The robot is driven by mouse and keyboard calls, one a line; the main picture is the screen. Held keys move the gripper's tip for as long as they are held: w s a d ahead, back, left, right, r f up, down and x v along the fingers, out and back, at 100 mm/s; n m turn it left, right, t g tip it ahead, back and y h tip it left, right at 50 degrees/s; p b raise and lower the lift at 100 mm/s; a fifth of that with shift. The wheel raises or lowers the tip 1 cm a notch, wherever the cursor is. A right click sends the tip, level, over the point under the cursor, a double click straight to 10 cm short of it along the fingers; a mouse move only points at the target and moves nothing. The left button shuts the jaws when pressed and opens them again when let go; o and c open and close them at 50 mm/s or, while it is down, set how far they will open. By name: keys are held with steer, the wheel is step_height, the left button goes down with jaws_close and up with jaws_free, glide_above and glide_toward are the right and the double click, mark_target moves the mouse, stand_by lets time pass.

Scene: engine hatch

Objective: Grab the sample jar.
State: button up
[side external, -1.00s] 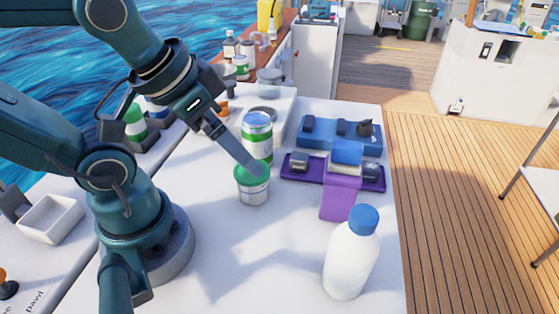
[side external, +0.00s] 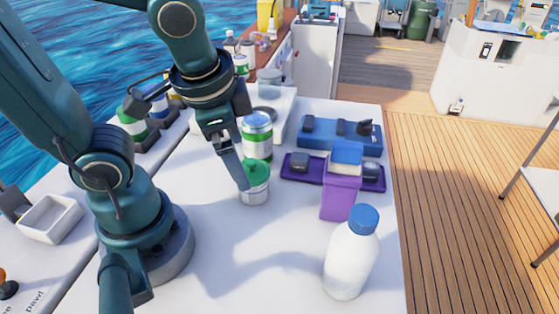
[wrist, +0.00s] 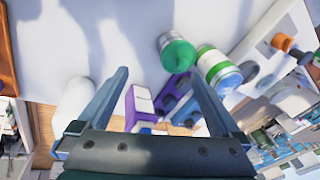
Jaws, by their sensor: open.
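The sample jar, a small pale jar with a green lid (side external: 258,172), stands upright on the white worktop. In the wrist view its green lid (wrist: 178,56) lies beyond my fingertips, nearer the right finger. My gripper (side external: 242,187) is open and points down at the jar's left side in the side view, where a finger hides part of it; I cannot tell whether they touch. In the wrist view my gripper (wrist: 158,74) has its two fingers wide apart with nothing between the tips.
A taller green-and-white can (side external: 257,133) stands close behind the jar. A purple tray (side external: 300,177), a purple box (side external: 339,202) and a blue tray (side external: 325,137) are to the right. A white bottle (side external: 350,262) stands in front. The worktop left of the bottle is clear.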

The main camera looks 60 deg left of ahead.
mark_target(253, 189)
steer(key=w+f+m+y, duration=0.1)
steer(key=f+m+y, duration=0.1)
steer(key=f+m, duration=0.1)
steer(key=w+f+m+g+y, duration=0.1)
steer(key=w+f+m+y, duration=0.1)
steer(key=m, duration=0.3)
steer(key=w+d+f+m+y, duration=0.1)
steer(key=f+m+y, duration=0.2)
steer(key=f+m, duration=0.1)
steer(key=shift+w+f, duration=0.2)
steer(key=shift+f, duration=0.3)
steer(key=a+m+y, duration=0.1)
steer(key=a+f+m+t+y, duration=0.1)
steer(key=m, duration=0.1)
steer(key=s+a+m+t+y, duration=0.1)
steer(key=m, duration=0.1)
steer(key=shift+f, duration=0.35)
steer(key=shift+a+m+t, duration=0.3)
steer(key=shift+m+t, duration=0.4)
steer(key=shift+t, duration=0.1)
steer(key=shift+w+a+f+y, duration=0.1)
steer(key=shift+a+y, duration=0.1)
steer(key=shift+y, duration=0.1)
steer(key=shift+x, duration=2.4)
jaws_close()
